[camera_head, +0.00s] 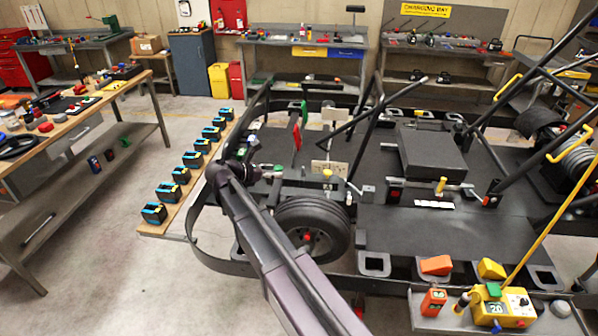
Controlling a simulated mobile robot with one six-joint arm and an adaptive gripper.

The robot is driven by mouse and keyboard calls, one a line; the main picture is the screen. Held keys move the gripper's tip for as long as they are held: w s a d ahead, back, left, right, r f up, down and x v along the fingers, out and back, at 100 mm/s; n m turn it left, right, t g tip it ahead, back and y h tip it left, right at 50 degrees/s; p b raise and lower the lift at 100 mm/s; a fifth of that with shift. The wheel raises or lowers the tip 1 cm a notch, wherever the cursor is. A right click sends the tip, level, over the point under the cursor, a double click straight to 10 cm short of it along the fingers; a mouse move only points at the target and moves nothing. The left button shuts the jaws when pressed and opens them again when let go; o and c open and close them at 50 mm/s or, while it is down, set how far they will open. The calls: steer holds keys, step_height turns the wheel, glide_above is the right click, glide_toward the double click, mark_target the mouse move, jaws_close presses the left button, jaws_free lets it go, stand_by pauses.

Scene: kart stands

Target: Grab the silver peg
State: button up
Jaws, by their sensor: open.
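No silver peg can be told with certainty at this size. A small silvery upright piece (349,198) stands on the kart beside the front wheel, below a pale plate with dark marks (328,169); I cannot tell whether it is the peg. My arm reaches up from the bottom middle to the kart's front left. My gripper (270,172) is small and dark there, above and left of the front wheel (312,228). It is open, and nothing can be made out between its fingers. My arm hides part of the kart's front.
The kart's dark frame tubes (366,128) rise around the front and right. A black box (432,153) sits mid-floor. A plank (153,229) with several black-and-blue blocks runs along the left. A yellow control box (503,305) stands front right. Open floor lies left of the plank.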

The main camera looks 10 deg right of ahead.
mark_target(303, 170)
steer(key=shift+s+a, duration=0.1)
steer(key=shift+a, duration=0.1)
steer(key=shift+w+d+f+b, duration=0.3)
steer(key=shift+d+b, duration=0.05)
steer(key=shift+d, duration=0.1)
steer(key=b+x, duration=0.2)
steer(key=x, duration=0.5)
steer(key=shift+b, duration=0.3)
steer(key=shift+d, duration=0.15)
steer(key=shift+b+x, duration=0.85)
steer(key=shift+x, duration=1.7)
steer(key=shift+r, duration=0.1)
